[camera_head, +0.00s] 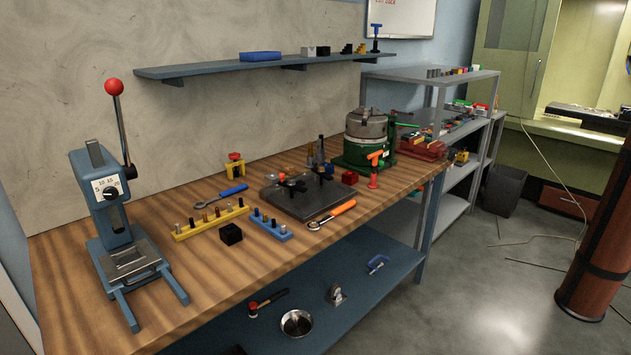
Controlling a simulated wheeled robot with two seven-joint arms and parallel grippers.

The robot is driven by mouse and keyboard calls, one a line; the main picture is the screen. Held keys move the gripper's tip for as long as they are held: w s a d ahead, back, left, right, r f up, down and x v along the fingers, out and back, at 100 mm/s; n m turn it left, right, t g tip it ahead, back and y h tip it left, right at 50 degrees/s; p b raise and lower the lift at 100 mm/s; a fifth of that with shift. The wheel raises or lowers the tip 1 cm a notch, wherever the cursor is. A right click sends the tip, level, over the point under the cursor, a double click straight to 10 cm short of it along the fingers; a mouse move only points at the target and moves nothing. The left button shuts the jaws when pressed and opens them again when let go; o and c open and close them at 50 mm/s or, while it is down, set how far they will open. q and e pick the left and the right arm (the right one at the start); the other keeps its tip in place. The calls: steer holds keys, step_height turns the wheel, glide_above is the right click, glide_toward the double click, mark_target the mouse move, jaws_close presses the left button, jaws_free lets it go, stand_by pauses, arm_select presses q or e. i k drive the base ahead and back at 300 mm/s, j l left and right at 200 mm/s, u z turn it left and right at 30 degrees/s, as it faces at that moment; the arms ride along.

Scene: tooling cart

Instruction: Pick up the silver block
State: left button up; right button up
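A small light silver-grey block (308,52) sits on the blue wall shelf (200,70) above the workbench. Neither of my grippers is in the head view.
The wooden workbench (75,290) holds a blue lever press (105,190), a black block (231,234), yellow and blue pin racks, a dark fixture plate (310,205) and a green machine (365,150). A shelving rack (430,80) stands right. Floor ahead is clear.

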mark_target(270, 179)
steer(key=i+l, duration=0.2)
steer(key=i, duration=0.2)
steer(key=i+l, duration=0.25)
steer(key=i+l+u, duration=0.15)
steer(key=l, duration=0.25)
steer(key=i+l, duration=0.3)
steer(key=i+l+u, duration=0.1)
steer(key=i+l, duration=0.15)
steer(key=l, duration=0.15)
steer(key=i+l+u, duration=0.1)
steer(key=l, duration=0.25)
steer(key=i+l, duration=0.3)
steer(key=l+u, duration=0.05)
steer(key=l, duration=0.05)
